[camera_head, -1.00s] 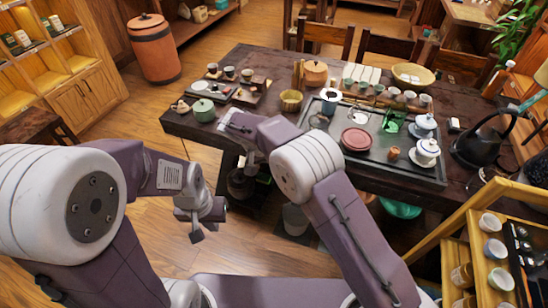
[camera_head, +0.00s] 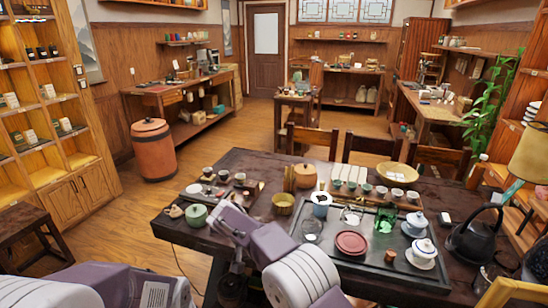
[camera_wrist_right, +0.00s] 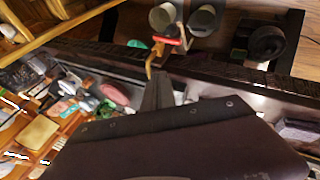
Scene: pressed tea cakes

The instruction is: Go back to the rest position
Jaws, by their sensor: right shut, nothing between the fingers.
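My right arm rises from the bottom of the head view, and its purple wrist end (camera_head: 232,222) overlaps the tea table's front left part, right of the green lidded pot (camera_head: 196,215). The fingers cannot be made out there. In the right wrist view my right gripper (camera_wrist_right: 158,92) appears as a narrow dark tip, shut and empty, beyond the big dark wrist plate. Part of my left arm (camera_head: 140,286) shows at the bottom left of the head view. Its gripper is outside the picture.
The dark tea table (camera_head: 400,277) carries a tray with a red round tea cake (camera_head: 350,243), gaiwans (camera_head: 422,254) and cups. A black kettle (camera_head: 476,236) stands at its right. Wooden shelves (camera_head: 45,130) and a barrel (camera_head: 153,150) stand left. Open floor (camera_head: 160,215) lies left of the table.

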